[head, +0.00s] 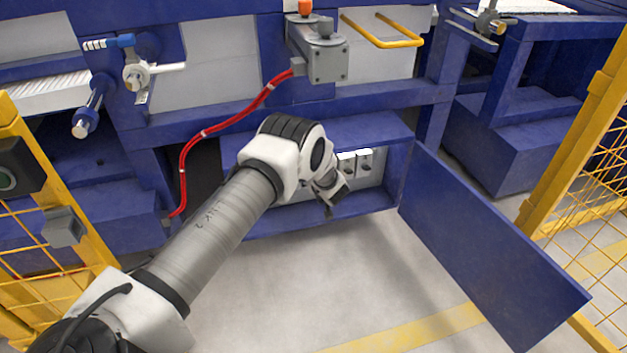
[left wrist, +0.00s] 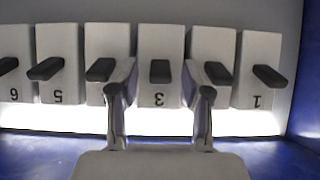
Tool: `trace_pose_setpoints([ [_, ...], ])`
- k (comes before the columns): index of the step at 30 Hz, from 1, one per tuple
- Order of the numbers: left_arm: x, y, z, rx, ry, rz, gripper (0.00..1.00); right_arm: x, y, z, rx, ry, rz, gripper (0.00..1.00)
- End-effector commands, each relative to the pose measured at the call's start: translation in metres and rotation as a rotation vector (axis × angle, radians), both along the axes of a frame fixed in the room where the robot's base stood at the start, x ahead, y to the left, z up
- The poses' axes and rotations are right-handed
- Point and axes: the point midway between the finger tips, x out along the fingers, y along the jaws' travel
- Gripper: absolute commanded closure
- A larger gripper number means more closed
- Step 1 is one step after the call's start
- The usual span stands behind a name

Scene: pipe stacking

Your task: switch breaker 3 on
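Breaker 3 (left wrist: 160,95) is a pale block with a short dark lever (left wrist: 160,71), in the middle of the left wrist view. Its number appears upside down. My left gripper (left wrist: 160,88) is open, one finger on each side of breaker 3. The fingertips overlap the blocks on both sides; I cannot tell whether they touch. Nothing is held between them. In the head view my left gripper (head: 330,197) reaches into the open blue cabinet, and my arm hides part of the breaker row (head: 365,161). My right gripper is not in view.
Breaker 1 (left wrist: 262,60) is at the right of the row, breakers 5 (left wrist: 59,50) and 6 (left wrist: 15,85) at the left. The open cabinet door (head: 490,250) stands right of my arm. Yellow fences (head: 575,160) stand at both sides. A red cable (head: 225,122) runs above my arm.

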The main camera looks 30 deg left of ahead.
Motion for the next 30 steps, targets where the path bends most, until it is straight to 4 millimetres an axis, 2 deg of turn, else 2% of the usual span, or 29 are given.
trace_pose_setpoints([
  [8, -0.004, -0.005, 0.004, -0.001, 0.002, -0.001, 0.52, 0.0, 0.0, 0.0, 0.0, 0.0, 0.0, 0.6],
  [21, -0.056, -0.067, 0.06, 0.001, 0.001, -0.002, 0.52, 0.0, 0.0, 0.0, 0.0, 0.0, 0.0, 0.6],
  [30, -0.065, -0.075, 0.067, 0.0, 0.0, 0.0, 0.52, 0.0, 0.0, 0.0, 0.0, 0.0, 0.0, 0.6],
])
